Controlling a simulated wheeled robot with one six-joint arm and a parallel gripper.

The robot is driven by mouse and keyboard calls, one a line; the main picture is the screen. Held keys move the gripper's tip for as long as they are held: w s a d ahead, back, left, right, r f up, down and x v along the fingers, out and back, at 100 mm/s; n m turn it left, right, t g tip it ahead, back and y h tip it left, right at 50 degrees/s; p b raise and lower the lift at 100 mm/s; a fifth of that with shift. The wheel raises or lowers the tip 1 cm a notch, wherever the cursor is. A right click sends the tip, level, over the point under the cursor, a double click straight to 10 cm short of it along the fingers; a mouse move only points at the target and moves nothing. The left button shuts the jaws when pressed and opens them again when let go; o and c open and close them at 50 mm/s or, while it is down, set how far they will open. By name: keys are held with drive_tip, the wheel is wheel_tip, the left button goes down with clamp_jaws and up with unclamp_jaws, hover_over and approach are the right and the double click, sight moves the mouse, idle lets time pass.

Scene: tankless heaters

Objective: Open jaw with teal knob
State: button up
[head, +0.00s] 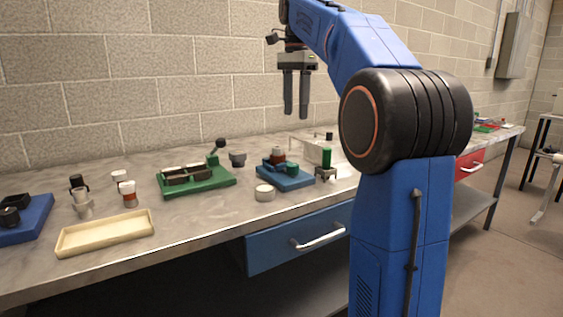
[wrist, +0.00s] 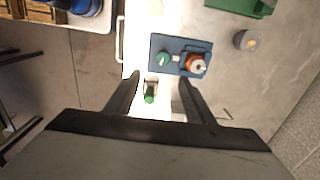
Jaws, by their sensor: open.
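A blue base plate (head: 287,180) lies on the bench near its front edge. It carries a small teal knob (head: 291,169) and a reddish-brown cylindrical part (head: 278,154). From above in the wrist view, the plate (wrist: 180,44), the round teal knob (wrist: 163,58) and the orange-red part with a pale top (wrist: 197,65) lie beyond my fingertips. The jaw itself is too small to make out clearly. My gripper (head: 296,114) hangs fingers-down above the bench, apart from the plate. In the wrist view my gripper (wrist: 160,80) is open and holds nothing.
A green cylinder on a small stand (head: 326,158) is right of the plate. A white round piece (head: 265,193), a grey cup (head: 237,159) and a green fixture with a black-ball lever (head: 208,184) are to the left. A cream tray (head: 70,246) lies farther left.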

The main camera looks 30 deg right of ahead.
sight(293, 164)
drive_tip(key=shift+m, duration=0.3)
drive_tip(key=f, duration=1.1)
drive_tip(key=w+f, duration=0.1)
drive_tip(key=f, duration=0.4)
drive_tip(key=shift+w+f, duration=0.1)
drive_tip(key=shift+f, duration=0.25)
drive_tip(key=c, duration=1.1)
